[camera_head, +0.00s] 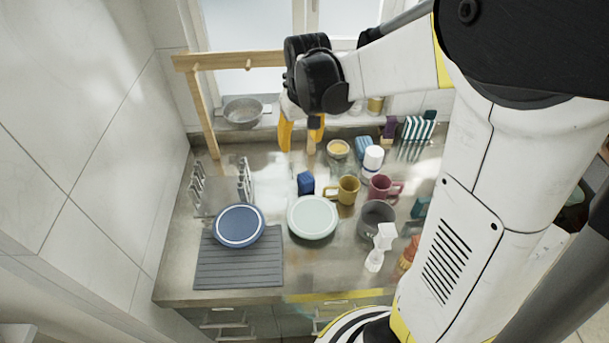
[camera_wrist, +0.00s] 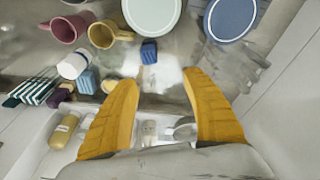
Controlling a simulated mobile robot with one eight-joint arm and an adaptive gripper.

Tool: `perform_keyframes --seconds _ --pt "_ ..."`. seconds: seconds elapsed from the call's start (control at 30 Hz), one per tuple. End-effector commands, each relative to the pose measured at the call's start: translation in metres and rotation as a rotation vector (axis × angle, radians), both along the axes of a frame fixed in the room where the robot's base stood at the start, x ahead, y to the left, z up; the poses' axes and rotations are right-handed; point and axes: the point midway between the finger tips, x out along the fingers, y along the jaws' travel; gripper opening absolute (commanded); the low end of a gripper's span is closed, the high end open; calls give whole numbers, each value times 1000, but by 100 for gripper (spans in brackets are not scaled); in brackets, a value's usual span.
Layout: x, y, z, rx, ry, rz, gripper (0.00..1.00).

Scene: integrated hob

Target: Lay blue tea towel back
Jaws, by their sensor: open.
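No spread cloth that is clearly a blue tea towel shows. A small dark blue block-like thing (camera_head: 305,183) lies on the worktop behind the pale plate; I cannot tell whether it is folded cloth. It also shows in the wrist view (camera_wrist: 149,51), just beyond the fingertips. A lighter blue thing (camera_head: 363,147) sits by the white container, also in the wrist view (camera_wrist: 86,82). My gripper (camera_head: 301,143) is open and empty above the back of the worktop, in front of the wooden rail. Its two yellow fingers stand wide apart in the wrist view (camera_wrist: 160,78).
A wooden peg rail (camera_head: 221,61) stands at the back left. A blue plate (camera_head: 239,226) lies on a grey ribbed mat (camera_head: 239,272), beside a pale plate (camera_head: 312,217). Mugs (camera_head: 343,190), a grey pot (camera_head: 376,218) and a white spray bottle (camera_head: 378,249) crowd the right.

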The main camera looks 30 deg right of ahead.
Motion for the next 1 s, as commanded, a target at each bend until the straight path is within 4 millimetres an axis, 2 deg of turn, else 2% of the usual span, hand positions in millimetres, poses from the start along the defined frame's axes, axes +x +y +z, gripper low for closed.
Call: perform_keyframes --seconds 0.03,0.1,0.2,0.33,0.5,0.7,1.0 --pt "-16 9 16 -3 -33 6 57" --pt "-36 20 34 -5 -83 10 57" --pt "-66 35 54 -7 -155 16 57" --pt "-106 51 69 -4 -249 24 57" --pt "-146 66 72 6 -352 32 57" --pt "-168 74 68 14 -415 38 57" --pt "-170 75 67 16 -423 37 57"
